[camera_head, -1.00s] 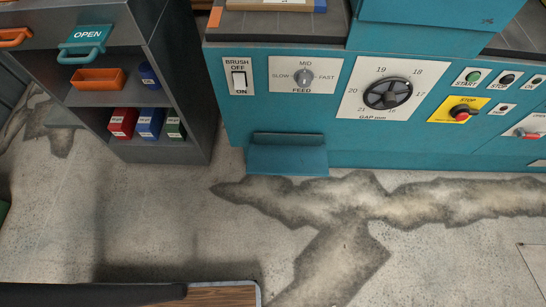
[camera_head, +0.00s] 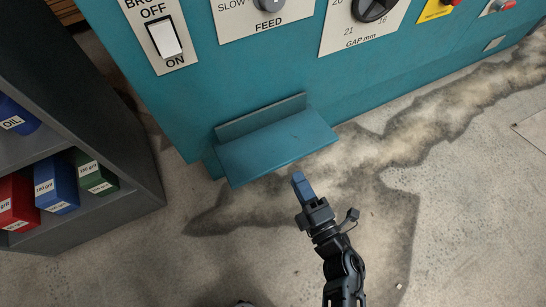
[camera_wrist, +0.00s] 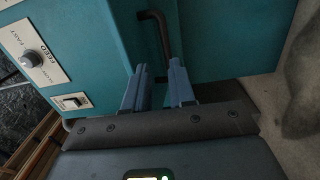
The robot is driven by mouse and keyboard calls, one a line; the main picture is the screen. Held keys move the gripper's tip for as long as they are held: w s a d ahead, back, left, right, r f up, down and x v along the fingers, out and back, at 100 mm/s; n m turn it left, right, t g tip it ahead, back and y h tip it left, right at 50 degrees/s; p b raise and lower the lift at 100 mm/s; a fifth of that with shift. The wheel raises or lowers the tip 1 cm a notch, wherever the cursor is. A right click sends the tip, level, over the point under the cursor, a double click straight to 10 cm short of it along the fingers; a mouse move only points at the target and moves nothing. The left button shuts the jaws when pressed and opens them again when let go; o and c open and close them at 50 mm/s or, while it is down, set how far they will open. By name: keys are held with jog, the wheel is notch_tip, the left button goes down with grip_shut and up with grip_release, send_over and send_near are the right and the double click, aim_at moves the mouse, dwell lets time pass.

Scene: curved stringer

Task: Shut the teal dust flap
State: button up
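The teal dust flap (camera_head: 278,146) sticks out from the low front of the teal machine, as a ledge with a raised strip behind it. It stands open in the head view. My gripper (camera_head: 302,186) is just below and to the right of the flap's outer edge in this view, apart from it. In the wrist view its two blue fingers (camera_wrist: 158,84) are spread with a gap and nothing between them. Teal surfaces fill the space beyond the fingers. I cannot tell which of them is the flap.
The machine front (camera_head: 245,75) carries a brush switch (camera_head: 164,39), a feed knob and a gap dial above the flap. A dark grey shelf unit (camera_head: 85,105) with boxes stands at the left. In the wrist view a dark bent rod (camera_wrist: 158,30) shows.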

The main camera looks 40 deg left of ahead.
aim_at(275, 148)
jog(key=s+b+x, duration=0.1)
jog(key=b+x, duration=0.2)
jog(key=x, duration=0.6)
jog(key=shift+a+f+n+g, duration=0.3)
jog(key=shift+a+f+n, duration=0.1)
jog(key=shift+a, duration=0.05)
jog(key=shift+w, duration=0.1)
jog(key=shift+c, duration=0.2)
grip_shut()
